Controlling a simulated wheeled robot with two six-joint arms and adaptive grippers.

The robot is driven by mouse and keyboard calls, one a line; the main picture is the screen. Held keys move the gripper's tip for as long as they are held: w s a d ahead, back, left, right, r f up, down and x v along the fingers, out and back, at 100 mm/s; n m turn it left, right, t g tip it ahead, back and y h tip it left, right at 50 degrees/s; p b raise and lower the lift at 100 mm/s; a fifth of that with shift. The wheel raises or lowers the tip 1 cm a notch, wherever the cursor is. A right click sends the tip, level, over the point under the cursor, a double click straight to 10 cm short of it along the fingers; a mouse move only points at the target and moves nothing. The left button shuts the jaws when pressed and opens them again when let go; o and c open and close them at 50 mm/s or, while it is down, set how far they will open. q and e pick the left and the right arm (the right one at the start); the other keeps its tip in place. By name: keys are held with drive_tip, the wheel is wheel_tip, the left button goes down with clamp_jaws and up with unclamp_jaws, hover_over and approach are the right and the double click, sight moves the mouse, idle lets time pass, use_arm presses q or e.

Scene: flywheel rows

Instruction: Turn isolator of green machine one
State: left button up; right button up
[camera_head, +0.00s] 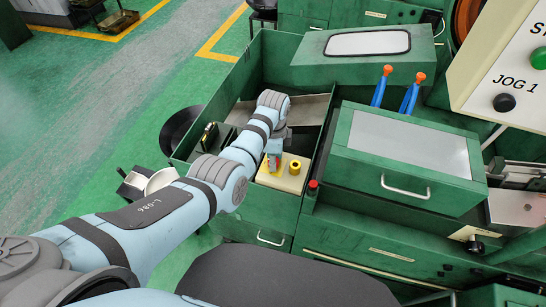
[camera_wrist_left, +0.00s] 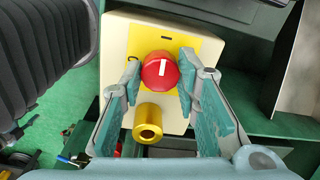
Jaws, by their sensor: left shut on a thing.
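The isolator is a red round knob (camera_wrist_left: 158,75) with a white mark, set on a yellow plate (camera_wrist_left: 207,44) of a cream box (camera_wrist_left: 115,37). In the left wrist view the mark runs nearly straight up and down the picture. My left gripper (camera_wrist_left: 161,68) has a fingertip on each side of the knob and is shut on it. In the head view the cream box (camera_head: 290,182) sits on the green machine, and my left gripper (camera_head: 274,152) is over it, mostly hiding the knob. My right gripper is not in view.
A yellow cylinder (camera_head: 295,167) stands on the box beside the knob; it is close below the knob in the wrist view (camera_wrist_left: 148,121). A red button (camera_head: 313,185) is right of the box. Blue levers with orange tops (camera_head: 387,75) and a grey-topped green cover (camera_head: 400,150) lie further right.

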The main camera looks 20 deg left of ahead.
use_arm(q)
drive_tip(key=n+p, duration=0.1)
drive_tip(key=n, duration=0.2)
drive_tip(key=shift+r+n, duration=0.1)
drive_tip(key=shift+n, duration=0.2)
drive_tip(key=n, duration=0.3)
drive_tip(key=shift+n+p, duration=0.35)
drive_tip(key=shift+n, duration=0.05)
drive_tip(key=n, duration=0.5)
drive_tip(key=shift+w, duration=0.1)
drive_tip(key=shift+n, duration=2.4)
drive_tip(key=o, duration=1.2)
wheel_tip(320, 180, up, 12)
drive_tip(key=shift+d+f, duration=0.1)
drive_tip(key=shift+d, duration=0.05)
